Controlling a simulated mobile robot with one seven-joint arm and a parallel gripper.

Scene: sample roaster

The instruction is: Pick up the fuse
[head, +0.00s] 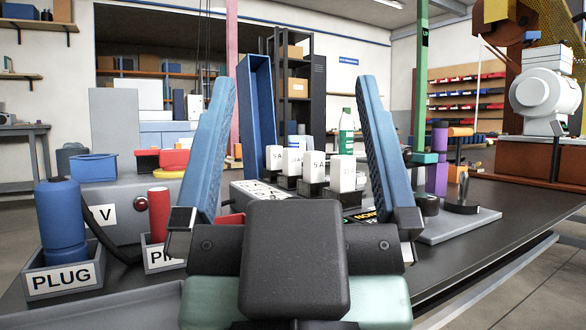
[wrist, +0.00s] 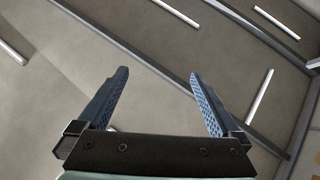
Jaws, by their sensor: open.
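Several white block-shaped fuses (head: 342,174) stand upright in black holders on a panel on the bench, in the middle of the head view. Their fronts carry small dark lettering that looks like "5 A"; one more fuse (head: 274,158) stands at the left of the group. My gripper (head: 295,88) is in the foreground with its two blue fingers wide apart and nothing between them. The fuses show in the gap between the fingers but lie farther off, not touched. In the wrist view my gripper (wrist: 158,75) is open and empty, and no fuse shows.
A blue plug (head: 62,222) stands in a grey tray labelled PLUG at the left. A red cylinder (head: 158,213) stands in another labelled tray beside a grey box (head: 125,190). A tall blue open bin (head: 256,110) and a green-white bottle (head: 346,133) stand behind.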

